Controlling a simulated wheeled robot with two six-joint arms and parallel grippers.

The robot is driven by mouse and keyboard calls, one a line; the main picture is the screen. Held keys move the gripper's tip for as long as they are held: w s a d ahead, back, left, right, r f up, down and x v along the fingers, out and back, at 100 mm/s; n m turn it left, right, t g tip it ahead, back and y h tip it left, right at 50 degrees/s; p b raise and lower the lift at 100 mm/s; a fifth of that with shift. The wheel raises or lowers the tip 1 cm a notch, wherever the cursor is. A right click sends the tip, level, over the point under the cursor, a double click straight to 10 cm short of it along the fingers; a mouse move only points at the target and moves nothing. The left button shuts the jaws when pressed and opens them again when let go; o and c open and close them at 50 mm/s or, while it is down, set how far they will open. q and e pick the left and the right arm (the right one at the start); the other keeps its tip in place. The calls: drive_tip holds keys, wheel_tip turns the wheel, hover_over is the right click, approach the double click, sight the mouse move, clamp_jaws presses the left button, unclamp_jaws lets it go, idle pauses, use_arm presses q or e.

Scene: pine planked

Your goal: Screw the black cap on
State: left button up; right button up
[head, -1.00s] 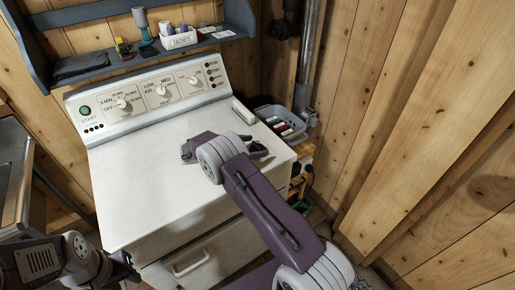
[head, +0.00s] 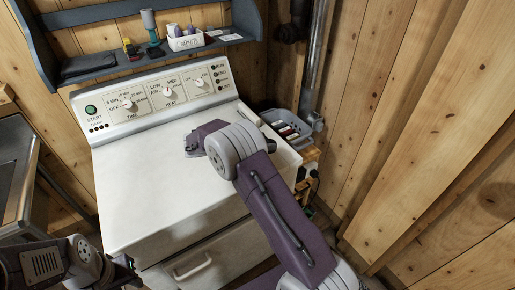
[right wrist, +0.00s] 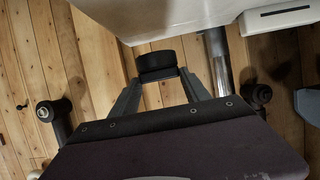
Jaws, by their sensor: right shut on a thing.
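In the right wrist view a short, round black cap (right wrist: 157,62) sits between the fingertips of my right gripper (right wrist: 160,76). The gripper is shut on it. In the head view the end of my right arm (head: 192,145) is over the white top of the dryer (head: 155,190); the cap cannot be made out there. My left gripper (head: 127,270) is at the lower left, by the dryer's front edge, and its fingers are too dark and small to read. I cannot tell which container the cap belongs to.
A blue-grey shelf (head: 100,68) above the dryer holds a teal bottle (head: 154,48), a white box of sachets (head: 186,42) and a dark folded cloth (head: 88,66). A grey bin (head: 288,128) and a metal pipe (head: 314,70) stand at the right. Much of the dryer top is clear.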

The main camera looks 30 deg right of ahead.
drive_tip(key=s+d+r+b, duration=0.2)
drive_tip(key=s+r, duration=0.3)
drive_tip(key=s, duration=0.3)
drive_tip(key=shift+s+r, duration=0.15)
drive_tip(key=shift+s, duration=0.15)
